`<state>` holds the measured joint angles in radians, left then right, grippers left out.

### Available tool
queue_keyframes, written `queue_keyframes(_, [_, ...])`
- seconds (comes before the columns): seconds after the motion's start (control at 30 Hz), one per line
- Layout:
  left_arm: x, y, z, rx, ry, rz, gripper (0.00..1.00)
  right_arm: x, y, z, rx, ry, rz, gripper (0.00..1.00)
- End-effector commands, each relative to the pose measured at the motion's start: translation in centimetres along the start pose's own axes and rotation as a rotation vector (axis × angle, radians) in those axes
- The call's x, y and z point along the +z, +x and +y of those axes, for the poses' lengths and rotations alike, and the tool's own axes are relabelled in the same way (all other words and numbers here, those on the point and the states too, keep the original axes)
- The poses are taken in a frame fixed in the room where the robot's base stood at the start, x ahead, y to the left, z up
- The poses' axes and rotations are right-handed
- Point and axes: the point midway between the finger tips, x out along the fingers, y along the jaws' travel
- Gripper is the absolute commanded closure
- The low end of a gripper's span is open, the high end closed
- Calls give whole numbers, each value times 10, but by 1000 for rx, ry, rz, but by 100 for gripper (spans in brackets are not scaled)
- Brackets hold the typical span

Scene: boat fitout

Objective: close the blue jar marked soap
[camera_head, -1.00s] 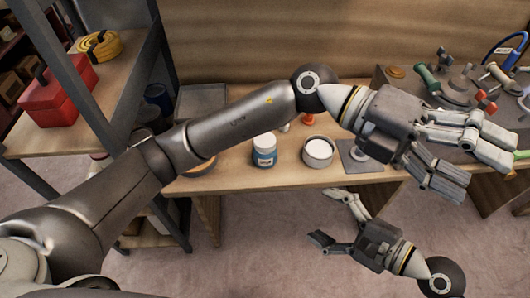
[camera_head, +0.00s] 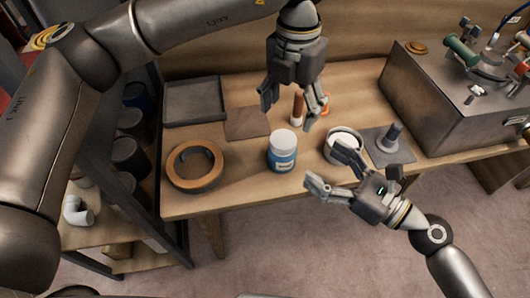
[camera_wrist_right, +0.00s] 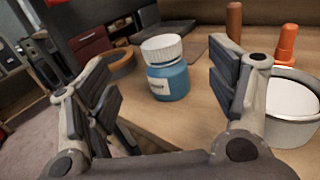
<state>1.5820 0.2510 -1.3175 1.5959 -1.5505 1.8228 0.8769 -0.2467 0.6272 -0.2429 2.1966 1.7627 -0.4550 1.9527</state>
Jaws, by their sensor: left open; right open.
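The blue jar (camera_head: 283,158) stands upright on the workbench, with a ribbed white lid (camera_head: 283,139) on top. In the right wrist view the jar (camera_wrist_right: 168,82) shows a small pale label too small to read, and its lid (camera_wrist_right: 161,48) looks slightly tilted; I cannot tell how tightly it sits. My left gripper (camera_head: 290,103) is open and empty, pointing down above and behind the jar. My right gripper (camera_head: 331,169) is open at the bench's front edge, right of the jar. Its fingers are spread towards the jar, not touching it.
A white-topped round tub (camera_head: 343,139) stands close behind the right fingers. An orange-brown ring (camera_head: 195,167) lies left of the jar, a grey tray (camera_head: 195,103) behind it. Orange-brown upright items (camera_head: 298,108) stand behind. A grey post on a plate (camera_head: 391,137) stands right.

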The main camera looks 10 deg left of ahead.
Motion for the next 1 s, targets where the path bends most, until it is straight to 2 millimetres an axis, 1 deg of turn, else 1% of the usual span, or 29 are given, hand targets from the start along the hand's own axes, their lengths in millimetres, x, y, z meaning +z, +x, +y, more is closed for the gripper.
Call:
queue_keyframes(0.03, [0,11,0,3,0,-1,30,-11,0,0,-1,1,0,21])
queue_keyframes(0.17, [0,17,1,6,-1,0,30,-18,0,-1,-1,2,0,21])
queue_keyframes(0.67, [0,17,1,5,-1,1,30,-17,2,-1,-1,1,-1,21])
queue_keyframes(0.77, [0,17,1,5,-1,1,30,-17,8,-1,0,1,-2,21])
queue_keyframes(0.87, [0,18,1,4,-1,1,30,-17,20,-1,0,0,-3,21])
queue_keyframes(1.0, [0,18,1,4,-1,1,30,-16,42,-1,-1,0,-6,21])
